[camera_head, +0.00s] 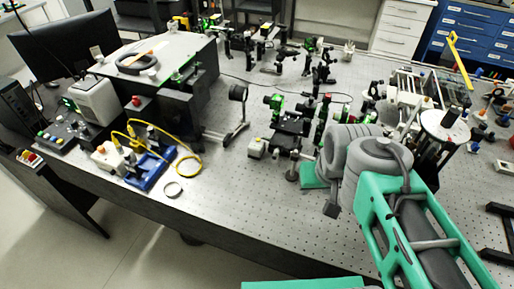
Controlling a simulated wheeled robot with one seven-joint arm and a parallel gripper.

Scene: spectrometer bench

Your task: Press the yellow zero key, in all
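No key that I can read as a zero key shows clearly. A small unit with red and yellow buttons (29,157) sits at the far left edge. Labels are too small to read. My teal and grey arm reaches in from the lower right. Its rounded grey joints are over the bench's front right part. No gripper fingers can be made out.
The perforated metal bench (235,195) is bare along its front middle. Yellow cables (188,165) and a blue fixture (150,170) lie at the left. Several optical mounts (292,120) crowd the middle and back.

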